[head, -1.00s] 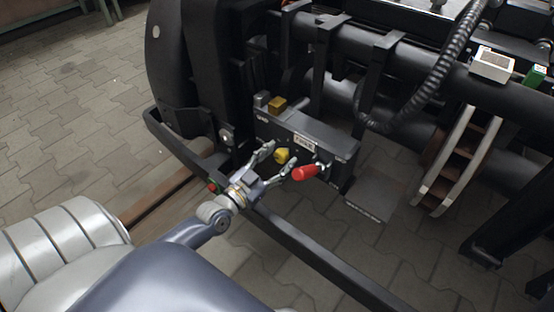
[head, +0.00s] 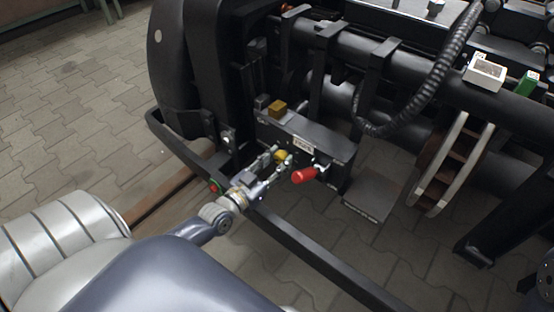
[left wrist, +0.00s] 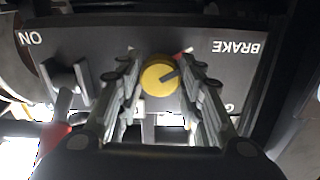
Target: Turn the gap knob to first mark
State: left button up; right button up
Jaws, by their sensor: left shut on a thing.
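The yellow gap knob (head: 281,155) sits on the front of a dark control box (head: 318,136). In the left wrist view the round knob (left wrist: 160,77) has a dark pointer line reaching right and slightly up. A small reddish mark shows by its upper right edge, partly hidden by a finger. My left gripper (head: 279,154) is shut on the knob, one finger on each side; the fingers also show in the left wrist view (left wrist: 160,62). My right gripper is not in view.
A red-handled lever (head: 305,175) stands close to the right of my left gripper. A dark rail (head: 310,253) runs below the box. A brass-coloured block (head: 277,107) sits on the box's left end.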

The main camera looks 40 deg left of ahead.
pick_arm(q)
jog(key=o, duration=1.1)
jog(key=shift+c, duration=0.2)
jog(key=s, duration=0.8)
jog(key=s+a, duration=0.1)
jog(key=s, duration=0.3)
